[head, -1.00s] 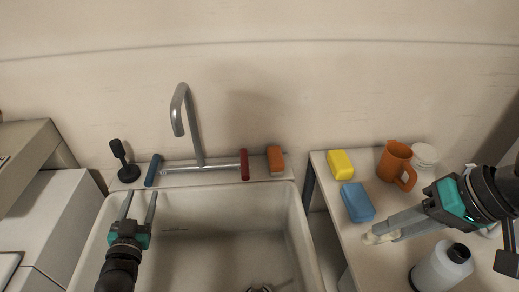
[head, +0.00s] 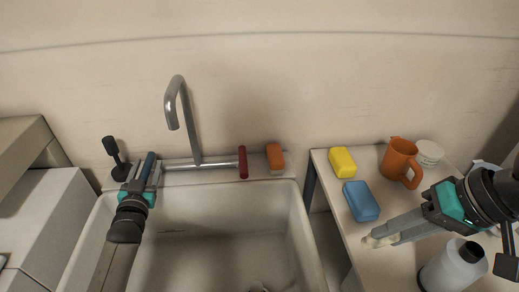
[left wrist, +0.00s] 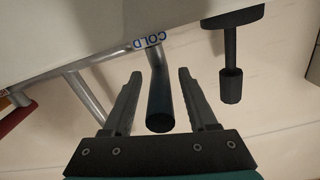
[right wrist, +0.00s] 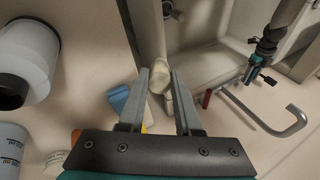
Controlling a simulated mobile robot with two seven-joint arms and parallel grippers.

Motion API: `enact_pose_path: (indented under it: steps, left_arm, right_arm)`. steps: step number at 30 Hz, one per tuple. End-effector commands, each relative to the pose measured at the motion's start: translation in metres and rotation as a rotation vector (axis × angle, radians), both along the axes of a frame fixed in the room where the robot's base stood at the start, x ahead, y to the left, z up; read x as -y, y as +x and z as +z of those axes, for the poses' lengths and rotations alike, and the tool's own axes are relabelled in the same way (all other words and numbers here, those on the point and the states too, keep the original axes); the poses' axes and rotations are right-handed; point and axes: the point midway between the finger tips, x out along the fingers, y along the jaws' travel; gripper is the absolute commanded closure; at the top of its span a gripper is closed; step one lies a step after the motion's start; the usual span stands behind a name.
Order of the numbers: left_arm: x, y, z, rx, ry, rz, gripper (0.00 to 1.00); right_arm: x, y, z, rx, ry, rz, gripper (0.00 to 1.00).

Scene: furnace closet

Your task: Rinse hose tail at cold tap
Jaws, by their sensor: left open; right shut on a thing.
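The tap (head: 190,125) has a bent grey spout over the sink, and no water shows at its mouth. Its blue cold handle (head: 149,165) is at the left end of the bar, with a COLD label (left wrist: 148,41) in the left wrist view. My left gripper (head: 147,172) is open, with one finger on each side of the blue handle (left wrist: 160,100); contact is not clear. My right gripper (head: 385,238) is shut on the pale hose tail (head: 371,242), which also shows between its fingertips in the right wrist view (right wrist: 160,80). It is over the right counter.
The sink basin (head: 210,225) lies below the spout. A red handle (head: 243,162) and orange sponge (head: 275,156) are to its right. A dark plunger-like thing (head: 114,155) stands left. The counter holds a yellow sponge (head: 342,161), blue sponge (head: 361,200), orange jug (head: 400,161) and white bottle (head: 453,268).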

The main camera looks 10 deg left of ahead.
Motion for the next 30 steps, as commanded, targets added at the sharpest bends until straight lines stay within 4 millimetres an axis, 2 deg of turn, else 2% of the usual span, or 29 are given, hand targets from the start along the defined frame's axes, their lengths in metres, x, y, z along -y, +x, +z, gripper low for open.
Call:
enact_pose_path:
  steps: [6, 14, 30]
  left_arm:
    - [-0.0034, 0.0113, -0.0001, -0.001, 0.0, 0.0, 0.42]
    - [-0.0037, 0.012, 0.0004, -0.001, 0.001, 0.0, 0.42]
    - [-0.0037, 0.0117, 0.0002, -0.001, 0.0, 0.0, 1.0]
  right_arm:
    - [-0.0001, 0.0, -0.003, 0.0, 0.0, 0.0, 1.0]
    - [-0.0001, 0.0001, -0.0029, 0.0, 0.0, 0.0, 1.0]
    - [0.0, 0.0001, -0.0029, 0.0, 0.0, 0.0, 1.0]
